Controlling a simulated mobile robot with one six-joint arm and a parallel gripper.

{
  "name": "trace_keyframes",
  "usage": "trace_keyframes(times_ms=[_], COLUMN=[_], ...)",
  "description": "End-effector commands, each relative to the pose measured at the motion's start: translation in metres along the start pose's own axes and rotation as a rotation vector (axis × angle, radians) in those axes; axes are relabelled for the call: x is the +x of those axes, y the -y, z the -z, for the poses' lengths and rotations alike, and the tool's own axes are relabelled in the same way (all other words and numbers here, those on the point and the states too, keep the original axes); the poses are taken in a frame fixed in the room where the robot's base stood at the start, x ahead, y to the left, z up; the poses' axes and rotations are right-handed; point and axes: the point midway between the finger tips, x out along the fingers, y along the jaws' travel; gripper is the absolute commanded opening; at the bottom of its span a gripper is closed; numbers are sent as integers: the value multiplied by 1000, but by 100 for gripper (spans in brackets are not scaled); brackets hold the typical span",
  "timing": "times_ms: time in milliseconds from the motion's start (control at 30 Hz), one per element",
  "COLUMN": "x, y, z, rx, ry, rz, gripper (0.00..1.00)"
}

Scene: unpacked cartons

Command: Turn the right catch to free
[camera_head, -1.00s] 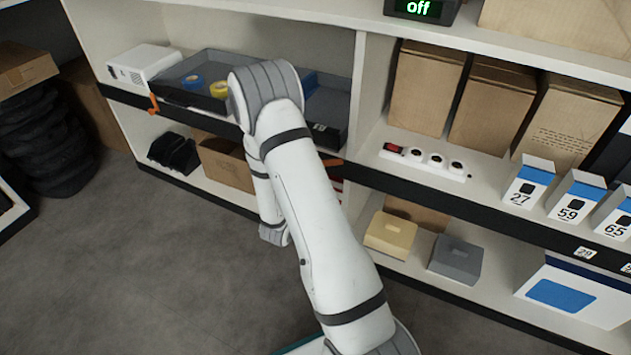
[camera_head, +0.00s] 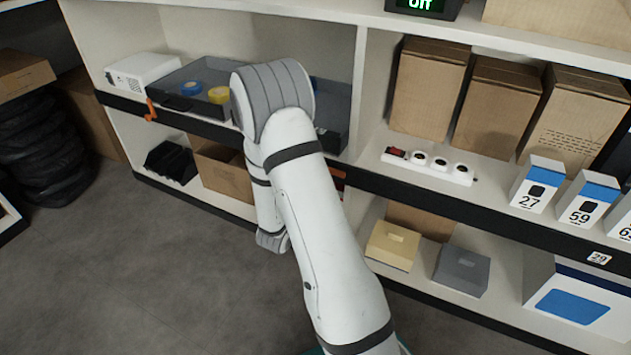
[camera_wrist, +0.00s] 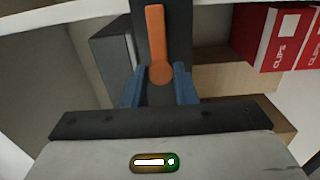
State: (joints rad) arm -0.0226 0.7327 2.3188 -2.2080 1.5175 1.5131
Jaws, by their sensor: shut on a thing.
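The right catch is an orange lever (camera_wrist: 156,38) with a round end on a black strip (camera_wrist: 146,12) in the wrist view. It lies along the strip, its long end away from my gripper. My gripper (camera_wrist: 159,90) has its blue fingers on either side of the round end and is shut on the catch. The contact itself is partly hidden. In the head view only a bit of orange (camera_head: 338,178) shows beside my arm, and my gripper is hidden behind the arm. The left catch (camera_head: 151,110) is orange and hangs at the shelf's left front.
A dark tray (camera_head: 172,100) with blue and yellow tape rolls sits on the shelf behind my arm. A power strip (camera_head: 452,174) and cartons (camera_head: 428,88) stand to the right. Red clip boxes (camera_wrist: 284,40) are close by in the wrist view. The floor (camera_head: 150,285) at left is clear.

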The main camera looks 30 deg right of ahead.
Motion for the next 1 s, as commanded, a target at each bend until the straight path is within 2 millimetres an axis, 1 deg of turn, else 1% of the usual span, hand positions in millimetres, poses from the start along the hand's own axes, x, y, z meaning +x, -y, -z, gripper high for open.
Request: trace_keyframes(times_ms=[333, 367, 500, 600, 867, 967, 1000], x=[0, 0, 0, 0, -3, -14, -20], y=[1, 1, 1, 0, 0, -1, -1], z=[-1, -1, -1, 0, 0, 1, 1], rx=[0, 0, 0, 0, 0, -2, -3], ry=[3, 3, 2, 1, -1, -3, -4], rz=[3, 3, 2, 1, 1, 3, 4], gripper=[2, 27, 39, 46, 46, 46, 46])
